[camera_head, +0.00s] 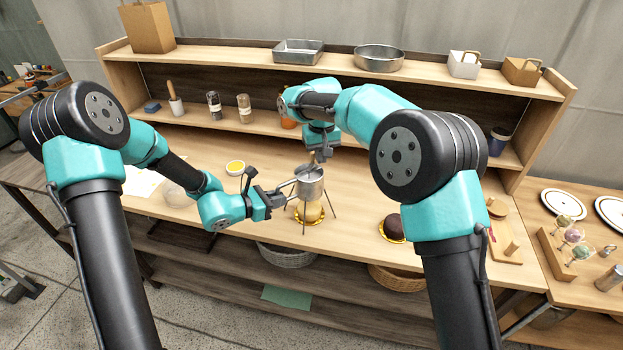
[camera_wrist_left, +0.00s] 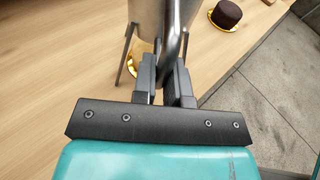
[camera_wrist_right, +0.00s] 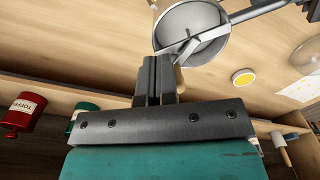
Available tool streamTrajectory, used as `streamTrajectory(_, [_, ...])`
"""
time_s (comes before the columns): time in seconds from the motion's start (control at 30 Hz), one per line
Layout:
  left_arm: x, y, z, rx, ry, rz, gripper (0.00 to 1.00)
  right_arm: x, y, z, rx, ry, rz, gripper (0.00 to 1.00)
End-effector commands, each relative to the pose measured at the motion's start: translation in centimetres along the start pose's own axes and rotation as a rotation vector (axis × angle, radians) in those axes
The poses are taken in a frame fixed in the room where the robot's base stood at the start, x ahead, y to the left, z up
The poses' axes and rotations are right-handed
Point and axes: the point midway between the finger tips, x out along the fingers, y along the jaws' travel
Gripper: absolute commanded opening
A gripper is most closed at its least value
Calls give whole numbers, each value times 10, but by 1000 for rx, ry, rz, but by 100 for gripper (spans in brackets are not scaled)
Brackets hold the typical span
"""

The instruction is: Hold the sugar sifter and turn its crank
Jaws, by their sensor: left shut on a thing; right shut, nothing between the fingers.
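The sugar sifter (camera_head: 311,187) is a metal cylinder on thin legs, standing over a pale cake (camera_head: 309,211) on a gold board. My left gripper (camera_head: 280,197) is shut on its side handle; the left wrist view shows the fingers (camera_wrist_left: 165,88) around the handle (camera_wrist_left: 173,48). My right gripper (camera_head: 322,156) is shut and empty just above the sifter's top. In the right wrist view the fingertips (camera_wrist_right: 155,66) are by the sifter's rim (camera_wrist_right: 225,45), beside a wooden knob (camera_wrist_right: 180,80) partly hidden behind them. The metal crank arm (camera_wrist_right: 185,48) lies across the open top.
A chocolate cake (camera_head: 390,229) on a gold board stands to the right. A bowl with yellow contents (camera_head: 235,167) and a clear dome (camera_head: 177,194) are to the left. A shelf (camera_head: 200,118) with jars runs behind. Baskets (camera_head: 285,256) sit below the table.

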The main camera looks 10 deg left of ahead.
Motion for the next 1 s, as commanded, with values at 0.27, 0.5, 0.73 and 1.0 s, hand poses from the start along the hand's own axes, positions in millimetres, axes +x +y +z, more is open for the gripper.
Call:
streamTrajectory(0.27, [0, 0, 0, 0, 0, 0, 0, -4, 0, 0, 0, 0, 0, 0])
streamTrajectory(0.5, [0, 0, 0, 0, 0, 0, 0, -20, 0, 0, -1, 1, 0, 0])
streamTrajectory(0.73, [0, 0, 0, 0, 0, 0, 0, -34, 0, 0, -1, 0, 0, 0])
streamTrajectory(1.0, [0, 0, 0, 0, 0, 0, 0, -35, 0, 0, 0, 0, 0, 0])
